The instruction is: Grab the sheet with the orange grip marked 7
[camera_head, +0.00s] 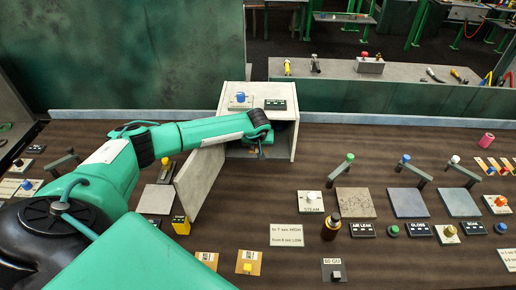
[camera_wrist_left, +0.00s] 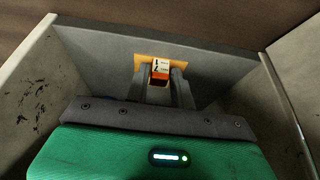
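My left gripper (camera_head: 261,152) reaches into the open front of a grey cabinet (camera_head: 288,147) in the head view. In the left wrist view, its two fingers (camera_wrist_left: 160,88) stand either side of a small orange grip (camera_wrist_left: 160,75) with a white marked top. I cannot read the mark for sure. The grip sits on an orange-yellow sheet (camera_wrist_left: 148,58) inside the cabinet. Narrow gaps seem to show between fingers and grip, so the gripper looks open around it. The sheet is partly hidden by the fingers and gripper body. My right gripper is in neither view.
The cabinet's grey door (camera_head: 198,182) stands open toward the front left, close to my left arm. Two orange plates, one with a white block (camera_head: 207,257) and one with a yellow block (camera_head: 247,267), lie in front. A dark bottle (camera_head: 331,227) stands right of them.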

